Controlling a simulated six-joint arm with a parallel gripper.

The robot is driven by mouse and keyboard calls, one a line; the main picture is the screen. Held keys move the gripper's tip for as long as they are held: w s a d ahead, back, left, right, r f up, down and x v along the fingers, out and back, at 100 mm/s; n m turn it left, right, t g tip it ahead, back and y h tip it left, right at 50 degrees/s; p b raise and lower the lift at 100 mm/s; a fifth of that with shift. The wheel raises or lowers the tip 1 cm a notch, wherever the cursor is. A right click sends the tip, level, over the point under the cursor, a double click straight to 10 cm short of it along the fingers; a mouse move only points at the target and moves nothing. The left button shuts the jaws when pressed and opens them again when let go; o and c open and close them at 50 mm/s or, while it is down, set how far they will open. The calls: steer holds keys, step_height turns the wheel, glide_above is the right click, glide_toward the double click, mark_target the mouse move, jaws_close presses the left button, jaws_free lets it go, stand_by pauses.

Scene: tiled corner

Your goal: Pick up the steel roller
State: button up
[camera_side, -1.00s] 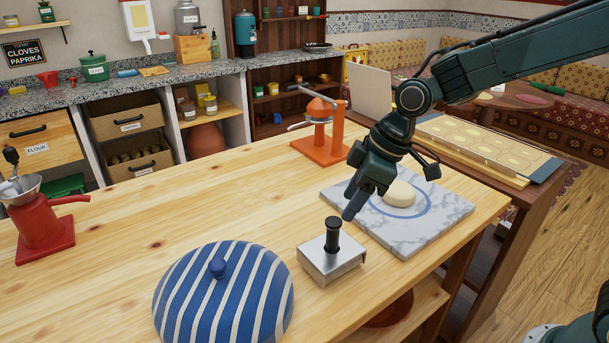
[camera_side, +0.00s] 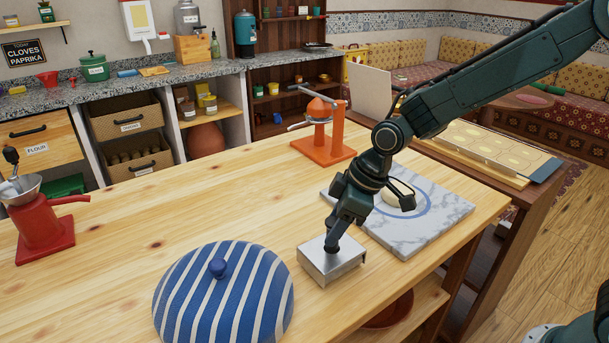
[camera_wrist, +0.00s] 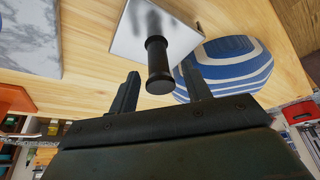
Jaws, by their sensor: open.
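A low, square steel tool (camera_side: 333,266) with an upright black handle stands on the wooden table; it has a flat, box-like body, and I see no steel roller. In the side view my gripper (camera_side: 333,240) is right at the handle and hides most of it. In the wrist view the steel plate (camera_wrist: 140,38) is ahead and the black handle (camera_wrist: 158,68) points back toward my open gripper (camera_wrist: 160,88). The handle lies roughly midway between the two fingers, with a gap on both sides. Nothing is held.
A blue-and-white striped dome (camera_side: 225,300) with a knob stands close to the left of the steel tool. Behind it on the right is a marble board (camera_side: 440,212) with a pale dough disc (camera_side: 392,198). An orange press (camera_side: 325,143) stands farther back. The left table is mostly clear.

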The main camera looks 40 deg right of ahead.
steer(key=shift+x, duration=1.65)
steer(key=shift+c, duration=0.5)
jaws_close()
